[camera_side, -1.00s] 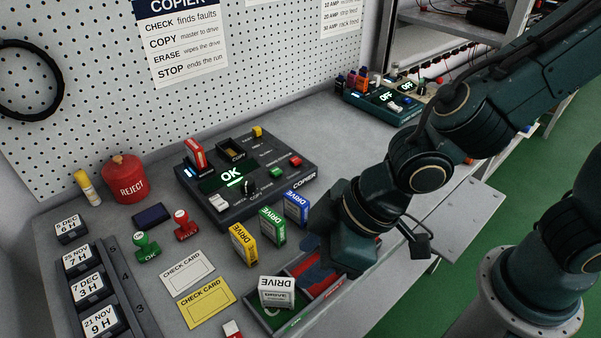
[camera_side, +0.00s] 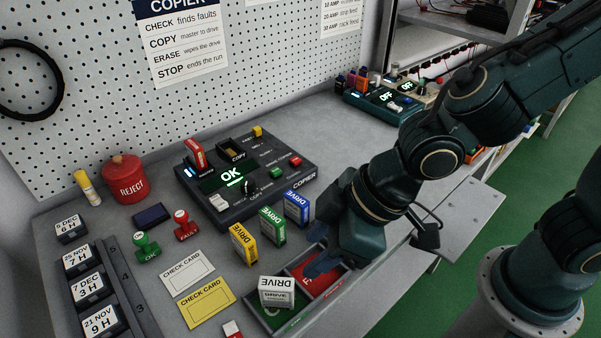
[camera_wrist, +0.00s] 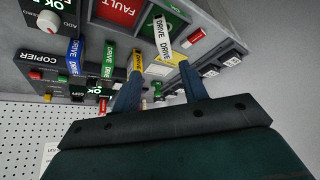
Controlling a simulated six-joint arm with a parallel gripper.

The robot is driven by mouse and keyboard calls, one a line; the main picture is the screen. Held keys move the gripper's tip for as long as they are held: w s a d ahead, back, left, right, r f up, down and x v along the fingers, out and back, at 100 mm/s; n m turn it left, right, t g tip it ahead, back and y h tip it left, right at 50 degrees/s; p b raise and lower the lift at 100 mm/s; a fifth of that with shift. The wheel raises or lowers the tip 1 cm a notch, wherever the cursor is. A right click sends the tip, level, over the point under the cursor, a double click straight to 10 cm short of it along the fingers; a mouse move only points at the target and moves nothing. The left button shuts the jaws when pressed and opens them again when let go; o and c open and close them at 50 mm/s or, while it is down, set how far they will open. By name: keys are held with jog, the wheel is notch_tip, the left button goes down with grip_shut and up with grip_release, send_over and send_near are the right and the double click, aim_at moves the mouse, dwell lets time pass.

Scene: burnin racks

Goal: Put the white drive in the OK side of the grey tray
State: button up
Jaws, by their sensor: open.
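The white drive (camera_side: 277,291) stands in the green OK side of the grey tray (camera_side: 263,323), at the front of the bench. It also shows in the wrist view (camera_wrist: 163,38) over the green area. The red FAULT side (camera_side: 322,277) of the tray is empty. My gripper (camera_side: 318,262) is open and holds nothing, above the far end of the tray, to the right of the white drive and apart from it. In the wrist view its two blue fingers (camera_wrist: 160,88) are spread.
Yellow (camera_side: 243,244), green (camera_side: 272,226) and blue (camera_side: 296,207) drives stand behind the tray. The copier (camera_side: 250,180) with a lit OK display sits behind them. White and yellow check cards (camera_side: 206,303) lie left of the tray. The card rack (camera_side: 112,290) is at far left.

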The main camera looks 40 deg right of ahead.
jog(key=d+r+m+t+h, duration=0.15)
jog(key=d+r, duration=0.25)
jog(key=d, duration=0.4)
jog(key=d+r+m+g+h, duration=0.1)
jog(key=d+r+m, duration=0.25)
jog(key=d, duration=0.45)
jog(key=s+d+r+m+h, duration=0.1)
jog(key=s+d+r+m, duration=0.2)
jog(key=s+d, duration=0.4)
jog(key=d+r, duration=0.1)
jog(key=d, duration=0.2)
jog(key=shift+s+d+m+t+h, duration=0.15)
jog(key=shift+d+m+t+h, duration=0.05)
jog(key=shift+m+t+h, duration=0.2)
